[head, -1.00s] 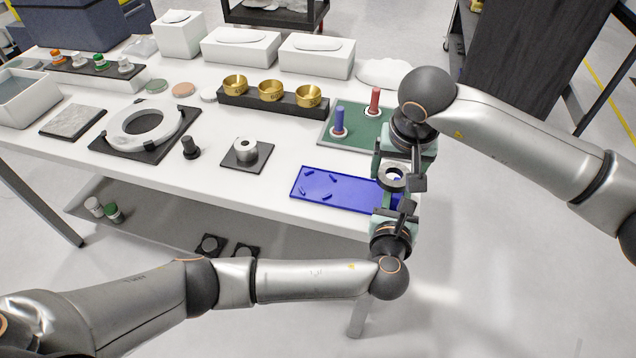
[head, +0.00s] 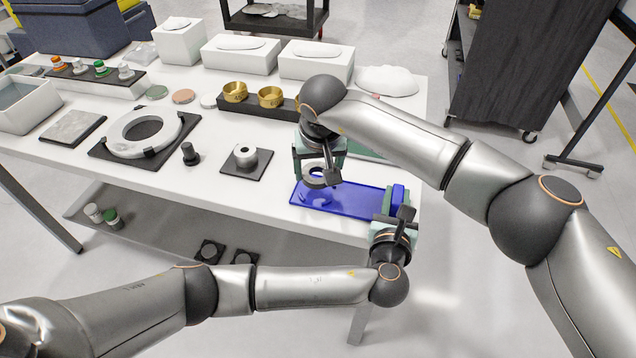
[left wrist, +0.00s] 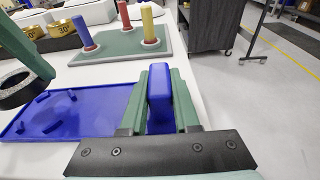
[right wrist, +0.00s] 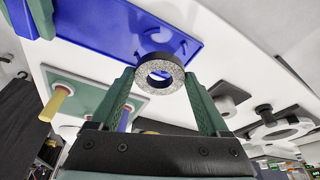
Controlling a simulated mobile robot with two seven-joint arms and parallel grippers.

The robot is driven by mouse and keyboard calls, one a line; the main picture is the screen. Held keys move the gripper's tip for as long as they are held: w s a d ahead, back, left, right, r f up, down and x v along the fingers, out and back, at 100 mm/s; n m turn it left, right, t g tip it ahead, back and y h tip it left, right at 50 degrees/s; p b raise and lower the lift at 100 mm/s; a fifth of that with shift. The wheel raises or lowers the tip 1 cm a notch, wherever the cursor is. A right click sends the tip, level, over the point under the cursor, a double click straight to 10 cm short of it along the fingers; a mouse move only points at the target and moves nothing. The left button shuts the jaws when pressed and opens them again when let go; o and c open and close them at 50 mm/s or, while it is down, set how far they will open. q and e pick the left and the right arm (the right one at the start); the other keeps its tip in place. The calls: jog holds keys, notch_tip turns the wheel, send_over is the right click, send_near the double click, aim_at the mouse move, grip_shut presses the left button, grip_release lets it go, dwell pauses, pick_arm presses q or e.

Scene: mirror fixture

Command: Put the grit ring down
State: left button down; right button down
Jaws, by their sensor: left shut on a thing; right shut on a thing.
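The grit ring (head: 313,181), grey and speckled with a dark rim, is in my right gripper (head: 318,178), above the left part of the blue tray (head: 352,202). The right wrist view shows the ring (right wrist: 158,72) between the fingertips, with the blue tray (right wrist: 120,22) beyond it. The ring (left wrist: 16,88) also shows at the left of the left wrist view, apart from the tray (left wrist: 75,112). My left gripper (head: 395,213) is shut on an upright blue block (left wrist: 160,98) at the tray's right end. Whether block and tray are joined is hidden.
A green board (left wrist: 120,42) with coloured pegs stands behind the tray, mostly covered by my right arm in the head view. A grey cylinder on a black plate (head: 246,160) is left of the tray. Brass cups (head: 270,97) stand behind. The table's front edge runs close by.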

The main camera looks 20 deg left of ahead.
aim_at(319, 180)
notch_tip(319, 180, down, 4)
jog(key=shift+f, duration=0.1)
dwell(0.4)
pick_arm(q)
jog(key=shift+s+d+r, duration=0.1)
jog(key=shift+d, duration=0.05)
pick_arm(e)
jog(key=shift+s+d+f, duration=0.15)
jog(key=shift+f, duration=0.3)
pick_arm(q)
jog(key=shift+s+d+r, duration=0.1)
jog(key=shift+d, duration=0.05)
pick_arm(e)
grip_release()
jog(key=shift+f, duration=0.2)
jog(key=shift+r, duration=0.55)
pick_arm(q)
jog(key=shift+w+a, duration=0.2)
jog(key=shift+a, duration=0.1)
pick_arm(e)
jog(key=v, duration=1.2)
jog(key=shift+r, duration=0.2)
